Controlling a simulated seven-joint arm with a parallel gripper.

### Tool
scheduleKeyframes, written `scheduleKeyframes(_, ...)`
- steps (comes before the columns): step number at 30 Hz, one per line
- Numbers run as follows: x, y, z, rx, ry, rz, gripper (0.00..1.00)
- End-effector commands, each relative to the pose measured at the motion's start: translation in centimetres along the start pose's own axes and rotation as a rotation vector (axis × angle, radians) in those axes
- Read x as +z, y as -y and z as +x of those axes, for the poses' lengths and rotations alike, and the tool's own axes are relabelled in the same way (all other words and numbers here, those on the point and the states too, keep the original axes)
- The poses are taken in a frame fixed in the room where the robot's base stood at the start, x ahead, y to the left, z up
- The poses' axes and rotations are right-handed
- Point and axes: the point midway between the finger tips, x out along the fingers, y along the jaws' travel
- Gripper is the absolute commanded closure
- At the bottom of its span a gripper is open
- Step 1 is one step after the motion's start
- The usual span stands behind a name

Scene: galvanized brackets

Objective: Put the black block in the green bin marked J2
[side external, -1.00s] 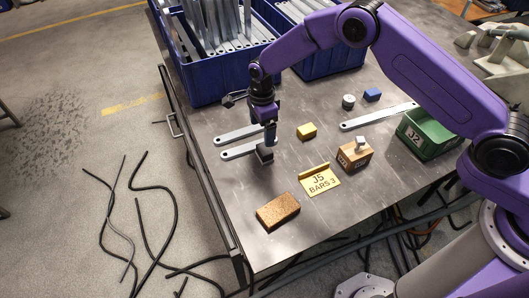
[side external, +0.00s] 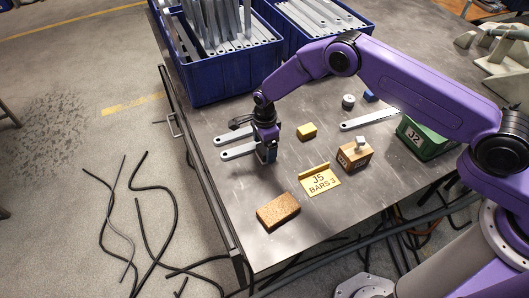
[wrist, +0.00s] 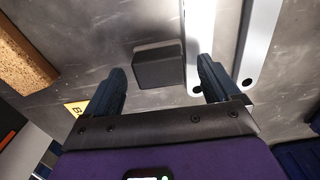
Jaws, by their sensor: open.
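The black block (wrist: 158,66) lies on the metal table, in the wrist view between and just beyond my finger tips, with a clear gap to the left finger. My gripper (side external: 267,156) is open and low over the block; in the side view its fingers mostly hide the block. In the wrist view the right finger of my gripper (wrist: 162,72) is near the end of a metal bar. The green bin marked J2 (side external: 428,150) stands at the right of the table, partly covered by my arm.
Flat metal bars (side external: 238,151) lie close beside the gripper. Blue crates (side external: 208,86) of bars fill the back.

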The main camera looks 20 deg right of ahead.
Motion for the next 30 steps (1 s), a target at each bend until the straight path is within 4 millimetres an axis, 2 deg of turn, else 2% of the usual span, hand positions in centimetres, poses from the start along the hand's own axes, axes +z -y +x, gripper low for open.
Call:
scheduleKeyframes(2, 0.0, 0.0, 0.0, 0.0, 0.0, 0.0, 0.11)
scheduleKeyframes(6, 0.0, 0.0, 0.0, 0.0, 0.0, 0.0, 0.56)
scheduleKeyframes(8, 0.0, 0.0, 0.0, 0.0, 0.0, 0.0, 0.72)
scheduleKeyframes(10, 0.0, 0.0, -0.1, 0.0, 0.0, 0.0, 0.72)
scheduleKeyframes(11, 0.0, 0.0, -0.1, -0.001, 0.0, 0.0, 0.77)
scheduleKeyframes(20, 0.0, 0.1, -0.5, -0.001, 0.001, 0.0, 0.77)
scheduleKeyframes(23, 0.0, 0.1, -1.1, -0.001, 0.001, 0.0, 0.77)
scheduleKeyframes(28, 0.1, 0.1, -3.3, -0.001, 0.002, -0.001, 0.77)
scheduleKeyframes(30, -0.2, -0.5, -3.9, 0.001, 0.0, -0.001, 0.77)
